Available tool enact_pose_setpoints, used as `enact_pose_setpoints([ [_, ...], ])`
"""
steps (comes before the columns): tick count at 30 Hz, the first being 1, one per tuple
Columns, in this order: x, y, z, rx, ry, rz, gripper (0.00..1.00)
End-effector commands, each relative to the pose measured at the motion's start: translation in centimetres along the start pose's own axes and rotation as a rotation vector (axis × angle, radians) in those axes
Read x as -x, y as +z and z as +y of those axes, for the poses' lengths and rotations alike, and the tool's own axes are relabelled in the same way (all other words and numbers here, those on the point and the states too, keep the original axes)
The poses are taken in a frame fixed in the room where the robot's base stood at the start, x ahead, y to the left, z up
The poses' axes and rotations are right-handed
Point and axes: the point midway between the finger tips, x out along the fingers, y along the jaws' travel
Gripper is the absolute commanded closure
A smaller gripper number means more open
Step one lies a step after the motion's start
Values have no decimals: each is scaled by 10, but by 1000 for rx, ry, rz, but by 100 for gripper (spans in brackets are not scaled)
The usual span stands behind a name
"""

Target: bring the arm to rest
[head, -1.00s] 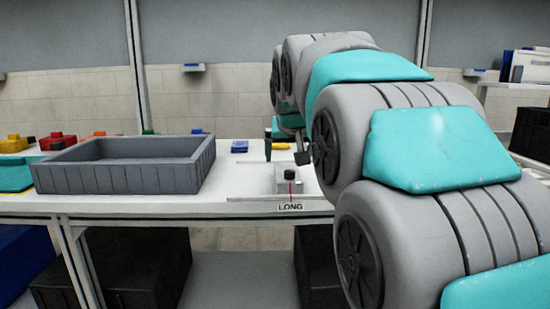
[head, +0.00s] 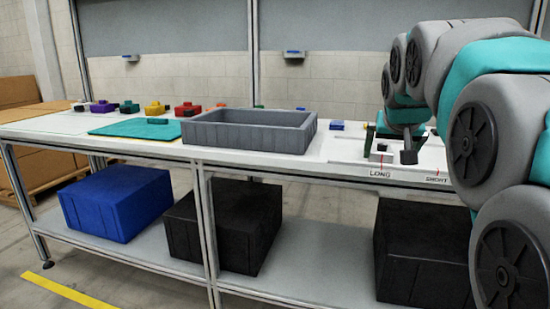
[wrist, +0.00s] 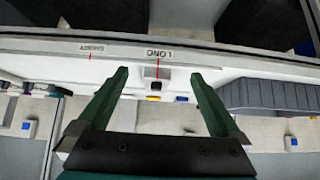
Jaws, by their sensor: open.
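My gripper (head: 390,148) is at the right of the workbench (head: 330,158) in the head view, partly hidden by my own arm links. In the wrist view my gripper (wrist: 160,76) is open, with two dark green fingers spread wide and nothing between the tips. Beyond the fingers, a small grey fixture with a dark knob (wrist: 155,86) sits by the LONG label (wrist: 159,54). The fixture (head: 381,153) also shows near the gripper in the head view. I cannot tell the gap between them.
A grey open tray (head: 250,140) stands left of the gripper, with a teal mat (head: 125,130) and several coloured parts further left. A SHORT label (head: 437,178) is on the bench's front edge. Blue (head: 115,203) and black bins (head: 222,230) sit on the lower shelf.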

Motion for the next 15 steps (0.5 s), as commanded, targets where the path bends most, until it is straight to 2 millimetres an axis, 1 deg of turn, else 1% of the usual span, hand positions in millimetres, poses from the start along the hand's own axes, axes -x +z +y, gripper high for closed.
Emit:
enact_pose_setpoints([
  [8, -6, 47, -4, 23, -8, -92, 0],
  [11, -8, 70, -5, 35, -13, -136, 0],
  [14, -12, 100, -7, 49, -17, -193, 0],
  [15, -12, 113, -7, 55, -20, -216, 0],
])
